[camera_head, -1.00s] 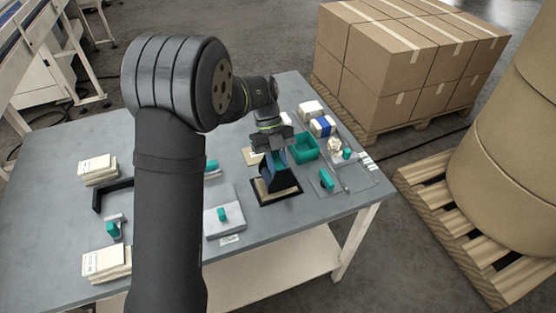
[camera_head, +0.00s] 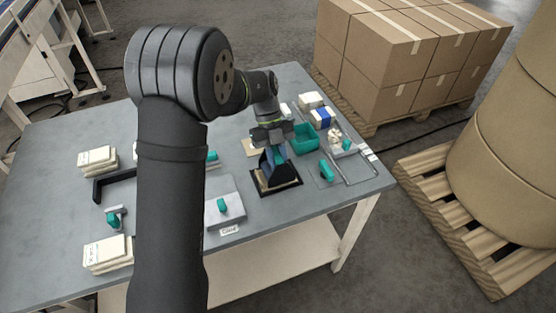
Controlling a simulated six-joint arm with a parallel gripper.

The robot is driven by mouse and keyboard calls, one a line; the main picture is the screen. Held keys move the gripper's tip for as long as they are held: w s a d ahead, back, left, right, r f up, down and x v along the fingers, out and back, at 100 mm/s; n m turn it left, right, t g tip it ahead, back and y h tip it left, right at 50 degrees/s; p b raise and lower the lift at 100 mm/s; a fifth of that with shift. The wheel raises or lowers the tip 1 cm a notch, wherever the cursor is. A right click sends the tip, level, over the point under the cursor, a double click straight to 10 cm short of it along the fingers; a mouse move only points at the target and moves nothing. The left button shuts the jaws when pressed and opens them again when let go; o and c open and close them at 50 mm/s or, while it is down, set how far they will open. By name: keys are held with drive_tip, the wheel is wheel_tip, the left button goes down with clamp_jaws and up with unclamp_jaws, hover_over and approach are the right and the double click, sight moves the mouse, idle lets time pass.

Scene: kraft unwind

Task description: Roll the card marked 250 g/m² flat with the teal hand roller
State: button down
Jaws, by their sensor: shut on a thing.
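My gripper (camera_head: 272,148) is over the black-edged mat near the right part of the table, pointing down. It is shut on the hand roller, whose teal part (camera_head: 281,155) shows at the jaws; the jaws hide most of the roller. A kraft-coloured card (camera_head: 262,184) lies in the black frame (camera_head: 290,189) under the roller. The roller's lower end appears to be at the card, but I cannot tell whether it touches. No 250 g/m² marking is readable, and part of the card is hidden.
A teal bin (camera_head: 304,138) stands just right of the gripper, with a blue-banded pack (camera_head: 322,119) behind it. A grey plate with a teal handle (camera_head: 222,205) lies left of the mat. Card stacks (camera_head: 97,160) stand at the left. My arm hides the table's middle.

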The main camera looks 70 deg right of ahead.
drive_tip(key=shift+f, duration=0.35)
drive_tip(key=shift+w+a, duration=0.25)
idle(0.4)
